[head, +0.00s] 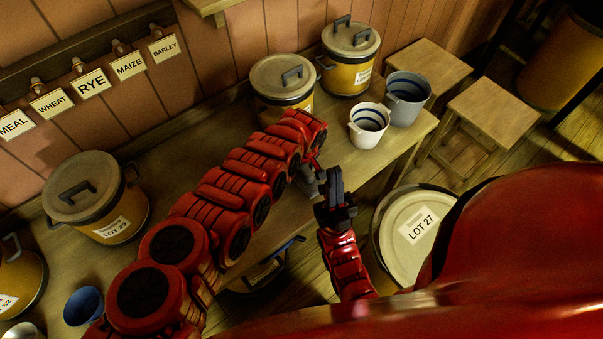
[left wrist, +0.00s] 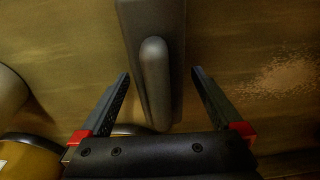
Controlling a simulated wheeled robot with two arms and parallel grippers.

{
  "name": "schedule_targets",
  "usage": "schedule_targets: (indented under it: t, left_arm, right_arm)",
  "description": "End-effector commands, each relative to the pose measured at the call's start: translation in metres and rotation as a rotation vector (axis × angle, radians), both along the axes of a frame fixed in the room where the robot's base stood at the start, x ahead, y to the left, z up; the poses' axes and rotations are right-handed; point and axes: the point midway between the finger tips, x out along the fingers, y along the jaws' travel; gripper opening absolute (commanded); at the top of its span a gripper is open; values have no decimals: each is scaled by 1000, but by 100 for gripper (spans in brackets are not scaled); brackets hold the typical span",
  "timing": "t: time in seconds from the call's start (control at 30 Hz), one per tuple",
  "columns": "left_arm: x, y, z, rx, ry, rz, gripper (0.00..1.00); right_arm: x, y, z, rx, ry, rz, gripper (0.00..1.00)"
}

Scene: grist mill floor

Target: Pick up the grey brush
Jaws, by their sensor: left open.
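The grey brush (left wrist: 177,65) lies on the wooden bench in the left wrist view, a dark slab with a rounded handle (left wrist: 155,80) along its top. My left gripper (left wrist: 160,80) is open, with one finger on each side of the brush and a visible gap on both sides. In the head view the left arm hides most of the brush and of the left gripper (head: 316,163). My right gripper (head: 333,183) is beside it at the bench's front edge. Its fingers look close together, and I see nothing between them.
Lidded yellow bins (head: 282,80) stand along the bench (head: 262,225), with a white cup (head: 368,125) and a grey cup (head: 407,98) at its right end. A pale patch (left wrist: 285,75) lies right of the brush. Stools (head: 492,112) and a LOT 27 bin (head: 405,250) stand off the bench.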

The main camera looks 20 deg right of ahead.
Motion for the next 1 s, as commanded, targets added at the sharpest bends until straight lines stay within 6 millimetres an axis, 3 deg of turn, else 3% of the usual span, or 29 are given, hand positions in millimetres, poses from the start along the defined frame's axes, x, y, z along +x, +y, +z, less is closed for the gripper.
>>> schedule_targets:
  t: [0.13,0.67,1.0]
  left_arm:
    - [0,0,0,-1,0,0,98]
    - [0,0,1,-1,-1,0,5]
    - [1,-1,3,-2,-1,0,5]
  right_arm:
    - [0,0,0,0,0,0,0]
    - [0,0,0,0,0,0,0]
    - [0,0,0,0,0,0,0]
